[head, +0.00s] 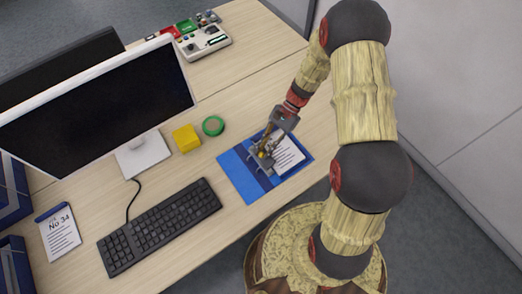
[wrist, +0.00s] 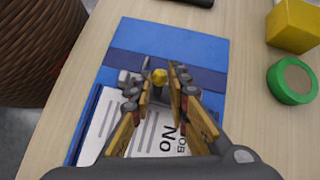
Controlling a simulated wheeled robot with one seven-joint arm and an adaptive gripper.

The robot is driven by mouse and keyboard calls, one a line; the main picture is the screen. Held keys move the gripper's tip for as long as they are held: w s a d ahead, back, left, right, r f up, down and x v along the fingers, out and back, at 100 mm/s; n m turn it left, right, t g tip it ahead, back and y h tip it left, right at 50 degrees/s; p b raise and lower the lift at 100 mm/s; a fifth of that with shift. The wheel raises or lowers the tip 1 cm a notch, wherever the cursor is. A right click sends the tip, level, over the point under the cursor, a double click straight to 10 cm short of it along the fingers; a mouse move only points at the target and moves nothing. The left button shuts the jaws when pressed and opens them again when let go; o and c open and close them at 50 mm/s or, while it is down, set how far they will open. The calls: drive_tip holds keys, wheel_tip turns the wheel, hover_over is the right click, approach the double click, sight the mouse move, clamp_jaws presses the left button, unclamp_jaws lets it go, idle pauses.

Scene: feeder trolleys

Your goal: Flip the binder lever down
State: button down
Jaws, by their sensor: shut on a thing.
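The open blue binder (head: 240,175) lies on the desk, with a white printed sheet (head: 288,155) on its right part. In the wrist view the binder (wrist: 170,42) shows its metal clip mechanism (wrist: 127,80) and a lever with a yellow knob (wrist: 159,76). My gripper (wrist: 161,84) is over the mechanism, its fingers on either side of the lever at the yellow knob. It is shut on the lever. In the head view my gripper (head: 266,147) hides part of the mechanism. The lever's exact tilt is hard to tell.
A yellow block (head: 186,138) and a green tape roll (head: 213,126) lie left of the binder. A keyboard (head: 160,227) and a monitor (head: 95,105) stand farther left. A grey control box (head: 204,41) sits at the back. Bare desk lies between the binder and the box.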

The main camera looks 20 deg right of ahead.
drive_tip(key=y, duration=0.1)
drive_tip(key=d+f+g+y, duration=0.1)
drive_tip(key=y, duration=0.1)
drive_tip(key=shift+w+d+f+b, duration=0.1)
drive_tip(key=shift+w+d+b, duration=0.2)
drive_tip(key=shift+w, duration=0.05)
drive_tip(key=shift+w+d+f+n+g+y+b, duration=0.15)
drive_tip(key=shift+d+f+g+y+b, duration=0.2)
drive_tip(key=shift+y, duration=0.4)
drive_tip(key=shift+d+f+n+g+y+b, duration=0.15)
drive_tip(key=shift+g+y+b, duration=0.25)
drive_tip(key=shift+y, duration=0.35)
drive_tip(key=c, duration=1.8)
unclamp_jaws()
drive_tip(key=shift+o, duration=0.6)
drive_tip(key=v, duration=1.2)
drive_tip(key=shift+f, duration=0.15)
